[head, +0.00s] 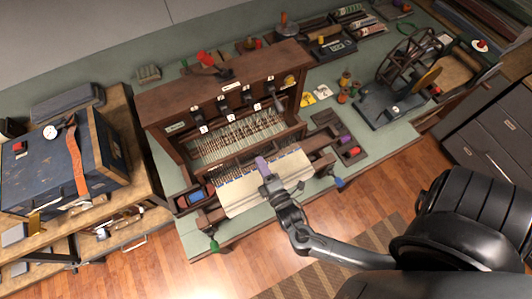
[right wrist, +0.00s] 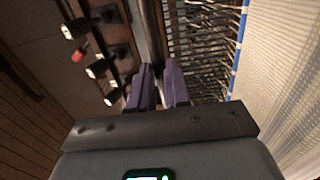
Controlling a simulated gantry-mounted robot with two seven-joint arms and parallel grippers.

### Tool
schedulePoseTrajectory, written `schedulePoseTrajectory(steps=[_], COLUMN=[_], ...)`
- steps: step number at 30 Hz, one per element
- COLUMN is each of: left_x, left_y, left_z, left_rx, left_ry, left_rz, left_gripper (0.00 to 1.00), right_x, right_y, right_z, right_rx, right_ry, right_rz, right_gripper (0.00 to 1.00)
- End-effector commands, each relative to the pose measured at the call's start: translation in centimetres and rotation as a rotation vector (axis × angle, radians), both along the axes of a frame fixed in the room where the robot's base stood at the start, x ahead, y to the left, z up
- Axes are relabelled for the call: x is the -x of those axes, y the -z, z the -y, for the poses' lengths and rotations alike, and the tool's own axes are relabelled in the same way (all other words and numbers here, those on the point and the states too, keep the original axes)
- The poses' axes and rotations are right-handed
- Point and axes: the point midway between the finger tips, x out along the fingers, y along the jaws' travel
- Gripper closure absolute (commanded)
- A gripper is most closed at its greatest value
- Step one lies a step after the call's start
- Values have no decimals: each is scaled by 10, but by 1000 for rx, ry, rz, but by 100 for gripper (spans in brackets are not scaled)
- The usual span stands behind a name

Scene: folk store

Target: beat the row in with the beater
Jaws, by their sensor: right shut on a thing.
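The loom (head: 190,88) stands on the green bench, with white warp threads (head: 245,138) running down its middle. Cream woven cloth (head: 242,196) lies at its front, with a blue row along its far edge; this blue row (right wrist: 238,50) also shows in the right wrist view. My right gripper (head: 262,164) is at the beater, just behind the cloth edge. In the right wrist view its purple fingers are shut on the beater's dark wooden bar (right wrist: 153,30), which runs between them. The fingers hide part of the bar. My left gripper is not in view.
Levers with white tags (head: 223,103) hang on the loom's upper beam. A spool tray (head: 345,140) is right of the cloth. A wheeled winder (head: 405,75) stands further right. A blue chest (head: 70,165) stands left. The floor in front is clear.

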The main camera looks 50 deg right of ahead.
Motion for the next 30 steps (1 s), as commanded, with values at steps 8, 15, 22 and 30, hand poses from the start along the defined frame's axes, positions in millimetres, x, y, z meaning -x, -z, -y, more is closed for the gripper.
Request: schedulePoseTrajectory(steps=[8,15,22,30], left_x=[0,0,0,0], left_y=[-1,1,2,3], left_z=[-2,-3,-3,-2], left_rx=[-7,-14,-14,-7], left_ry=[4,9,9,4], left_rz=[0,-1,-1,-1], left_gripper=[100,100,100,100], right_x=[-27,-49,-69,-80], right_y=[-1,0,0,0], right_z=[10,18,27,31], right_rx=[2,0,0,0], right_ry=[-1,-1,-1,-2], right_rz=[2,1,1,-1], right_gripper=[100,100,100,100])
